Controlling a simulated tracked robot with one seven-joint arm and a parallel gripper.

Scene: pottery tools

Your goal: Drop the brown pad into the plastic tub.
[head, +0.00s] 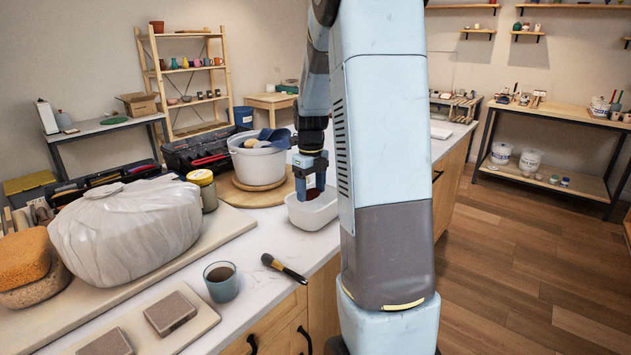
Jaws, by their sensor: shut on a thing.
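The plastic tub (318,217) is a small white open container on the counter, just left of my arm. My gripper (311,194) points down at the tub's opening and is shut on the brown pad (311,195). Only a small reddish-brown part of the pad shows between the fingers. I cannot tell whether the pad is below the tub's rim. My arm hides the area just right of the tub.
A white bucket with tools (258,164) stands on a round wooden board behind the tub. A jar (205,190), a wrapped clay lump (130,228), a cup (221,282), a brush (284,268) and a grey-brown block (170,312) are to the left.

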